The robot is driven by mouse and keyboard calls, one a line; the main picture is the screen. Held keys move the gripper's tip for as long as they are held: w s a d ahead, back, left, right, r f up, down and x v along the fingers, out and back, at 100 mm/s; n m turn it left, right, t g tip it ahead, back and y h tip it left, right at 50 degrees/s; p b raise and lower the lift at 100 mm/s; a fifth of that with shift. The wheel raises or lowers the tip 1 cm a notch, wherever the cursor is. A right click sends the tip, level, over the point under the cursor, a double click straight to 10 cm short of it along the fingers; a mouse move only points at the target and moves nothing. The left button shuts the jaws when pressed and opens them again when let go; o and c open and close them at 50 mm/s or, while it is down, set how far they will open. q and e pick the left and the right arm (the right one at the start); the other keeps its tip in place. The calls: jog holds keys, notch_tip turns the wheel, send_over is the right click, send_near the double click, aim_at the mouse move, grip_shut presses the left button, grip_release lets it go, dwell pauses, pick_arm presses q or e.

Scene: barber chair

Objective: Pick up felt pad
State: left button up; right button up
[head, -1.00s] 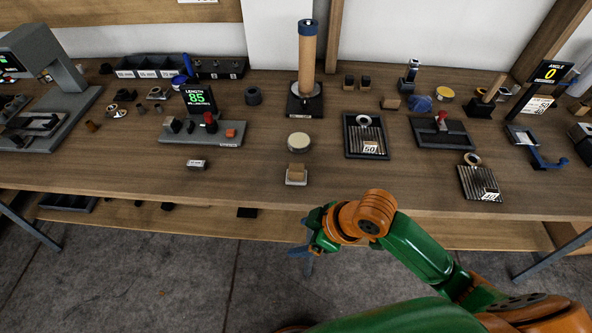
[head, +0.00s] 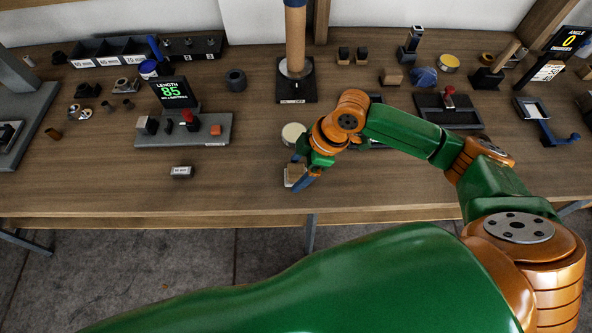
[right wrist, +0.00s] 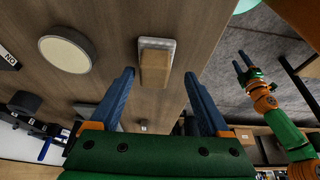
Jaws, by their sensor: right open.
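A small tan block, which looks like the felt pad (right wrist: 154,68), sits on a small pale grey holder (right wrist: 166,43) near the table's front edge. In the head view the pad (head: 293,170) is partly covered by my right gripper (head: 299,173). In the right wrist view my right gripper (right wrist: 159,76) is open, its blue fingers apart on either side of the pad's line. The pad appears beyond the fingertips, and I see no contact. My left gripper (right wrist: 242,64) shows at the right of the right wrist view, its fingers apart and empty.
A round cream-topped tin (head: 293,133) stands just behind the pad. A small marked block (head: 181,172) lies to the left. A length gauge (head: 185,128) and a post stand (head: 296,85) are farther back. The table front (head: 240,195) around the pad is mostly clear.

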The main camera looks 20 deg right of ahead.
aim_at(290, 173)
jog(key=shift+w+a+f, duration=0.2)
jog(key=shift+w+f, duration=0.05)
jog(key=shift+f, duration=0.3)
jog(key=shift+w+f, duration=0.2)
jog(key=shift+w, duration=0.15)
jog(key=shift+s+r, duration=0.15)
jog(key=shift+s, duration=0.1)
jog(key=c, duration=0.9)
pick_arm(q)
jog(key=shift+w, duration=0.5)
pick_arm(e)
jog(key=shift+w, duration=0.1)
grip_shut()
jog(key=r, duration=0.2)
jog(key=s+r, duration=0.1)
jog(key=r, duration=0.1)
jog(key=shift+r, duration=0.25)
pick_arm(q)
notch_tip(290, 173, up, 13)
jog(key=p, duration=1.3)
jog(key=shift+r, duration=0.2)
pick_arm(e)
jog(key=s+d+r, duration=0.1)
jog(key=s+r, duration=0.7)
jog(key=s, duration=0.5)
jog(key=shift+d+r, duration=0.15)
jog(key=shift+r, duration=0.05)
